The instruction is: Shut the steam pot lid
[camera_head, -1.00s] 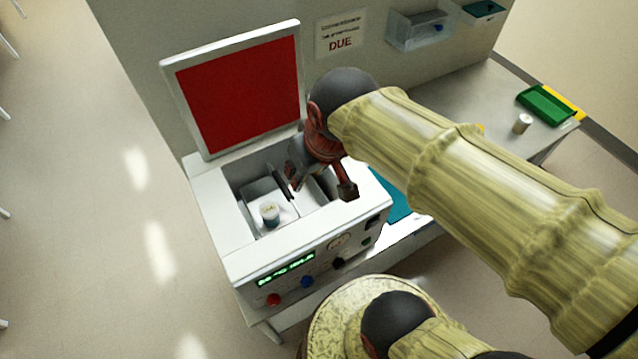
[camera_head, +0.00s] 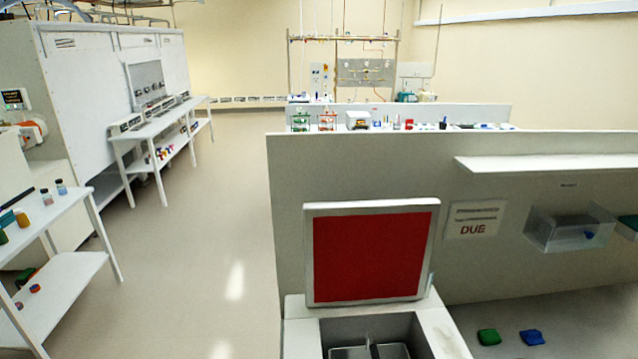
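The steam pot (camera_head: 300,329) is a white box with an open chamber, cut off by the bottom edge of the head view. Its lid (camera_head: 368,256), a white frame around a red panel, stands upright at the back of the box, open. The front of the pot is out of frame. My gripper and arm are not in view.
A grey partition (camera_head: 520,165) with a "DUE" sign (camera_head: 474,219) stands behind the pot. Right of it are a clear wall bin (camera_head: 570,229) and green (camera_head: 489,337) and blue (camera_head: 532,337) items on the bench. A white shelf table (camera_head: 70,225) stands left; open floor lies between.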

